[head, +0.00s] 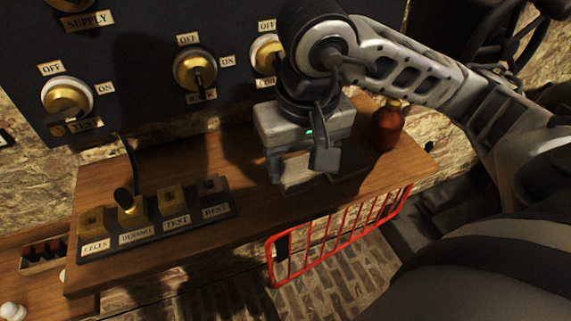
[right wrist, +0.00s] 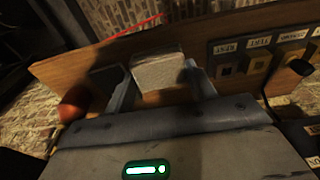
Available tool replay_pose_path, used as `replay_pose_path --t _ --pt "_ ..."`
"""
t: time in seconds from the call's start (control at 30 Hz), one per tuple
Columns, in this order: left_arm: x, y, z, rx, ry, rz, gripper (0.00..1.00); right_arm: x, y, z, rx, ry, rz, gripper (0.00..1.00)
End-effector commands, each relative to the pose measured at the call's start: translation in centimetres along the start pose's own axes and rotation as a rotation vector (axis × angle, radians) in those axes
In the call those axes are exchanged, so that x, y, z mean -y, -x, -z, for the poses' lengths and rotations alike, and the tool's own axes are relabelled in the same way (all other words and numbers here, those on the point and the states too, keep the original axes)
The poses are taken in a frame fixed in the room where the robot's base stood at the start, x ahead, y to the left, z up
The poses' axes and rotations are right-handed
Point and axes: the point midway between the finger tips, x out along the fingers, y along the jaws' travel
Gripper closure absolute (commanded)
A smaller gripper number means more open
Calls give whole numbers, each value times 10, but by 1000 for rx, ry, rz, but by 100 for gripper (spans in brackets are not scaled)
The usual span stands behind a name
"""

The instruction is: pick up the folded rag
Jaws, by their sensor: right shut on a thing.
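The folded rag (head: 297,170) is a pale, beige, blocky bundle at the wooden shelf, below the switch panel. It also shows in the right wrist view (right wrist: 158,71), between the two fingers. My right gripper (head: 300,160) points down over the shelf and is shut on the rag, one finger on each side of it. The right wrist view shows the same fingers (right wrist: 160,85). The gripper hides part of the rag. I cannot tell whether the rag touches the shelf. My left gripper is not in view.
A red-brown bottle (head: 387,126) stands on the shelf (head: 240,160) right of the gripper. A block of labelled sockets (head: 155,222) with a plugged cable is to the left. The dark switch panel (head: 140,60) rises behind. A red rack (head: 340,235) hangs at the shelf's front.

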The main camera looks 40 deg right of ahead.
Motion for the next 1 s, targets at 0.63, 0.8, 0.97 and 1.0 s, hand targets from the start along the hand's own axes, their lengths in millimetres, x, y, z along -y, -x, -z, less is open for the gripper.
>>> replay_pose_path --t 0.63,0.8,0.97,1.0 --pt "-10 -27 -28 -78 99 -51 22 0 32 -61 -3 3 2 66" --pt "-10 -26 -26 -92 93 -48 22 0 39 -72 1 2 0 66" --pt "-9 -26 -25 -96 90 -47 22 0 42 -75 3 0 -1 66" --pt "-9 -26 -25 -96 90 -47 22 0 42 -75 3 0 -1 66"
